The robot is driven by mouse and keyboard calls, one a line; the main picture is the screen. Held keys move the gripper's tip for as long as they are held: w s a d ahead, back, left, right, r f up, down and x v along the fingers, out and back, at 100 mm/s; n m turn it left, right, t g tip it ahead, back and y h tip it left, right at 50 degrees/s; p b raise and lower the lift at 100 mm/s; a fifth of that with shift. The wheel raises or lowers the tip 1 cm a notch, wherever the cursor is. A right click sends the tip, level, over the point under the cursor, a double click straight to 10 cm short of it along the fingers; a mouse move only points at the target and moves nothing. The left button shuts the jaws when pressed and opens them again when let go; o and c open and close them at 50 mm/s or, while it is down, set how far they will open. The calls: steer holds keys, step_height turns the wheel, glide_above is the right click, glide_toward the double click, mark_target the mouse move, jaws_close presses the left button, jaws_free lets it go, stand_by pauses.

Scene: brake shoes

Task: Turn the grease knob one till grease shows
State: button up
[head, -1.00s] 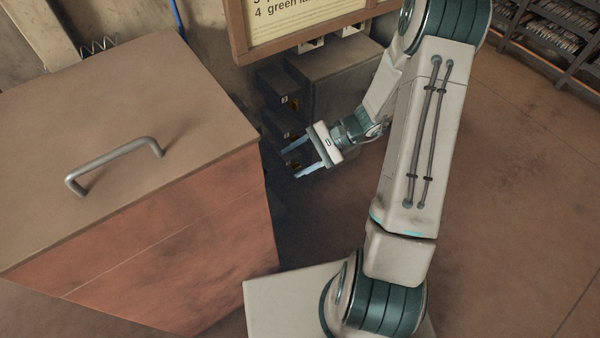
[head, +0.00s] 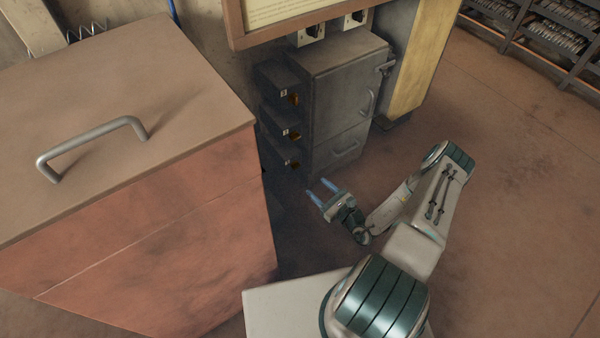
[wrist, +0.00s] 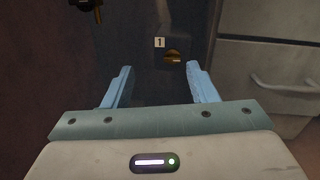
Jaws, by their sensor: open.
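Knob one (wrist: 174,57) is a small brass-coloured knob on a dark unit, beside a white label (wrist: 159,42) reading 1 in the wrist view. My gripper (wrist: 159,72) is open and empty, its two blue fingers pointing towards the dark unit. The knob shows near the right finger's tip, apart from it as far as I can tell. In the head view my gripper (head: 317,187) is low, in front of the stacked dark units, near the lowest knob (head: 295,165). The labels there are too small to read. No grease is visible.
Two more knobs (head: 293,99) (head: 294,135) sit above the lowest one. A grey cabinet (head: 335,100) with handles stands right of them. An orange-red chest (head: 160,235) with a metal handle (head: 92,145) stands close on the left. Open floor (head: 500,200) lies to the right.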

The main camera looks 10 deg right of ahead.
step_height(320, 180, down, 3)
steer(key=m+h, duration=0.2)
steer(key=b, duration=0.4)
glide_toward(297, 167)
steer(key=shift+t, duration=0.4)
steer(key=x, duration=0.7)
steer(key=shift+w+f, duration=0.1)
steer(key=shift+f, duration=0.3)
steer(key=shift+w+a+r+b, duration=0.1)
steer(key=shift+w+a+b, duration=0.2)
steer(key=shift+w, duration=0.2)
steer(key=c, duration=1)
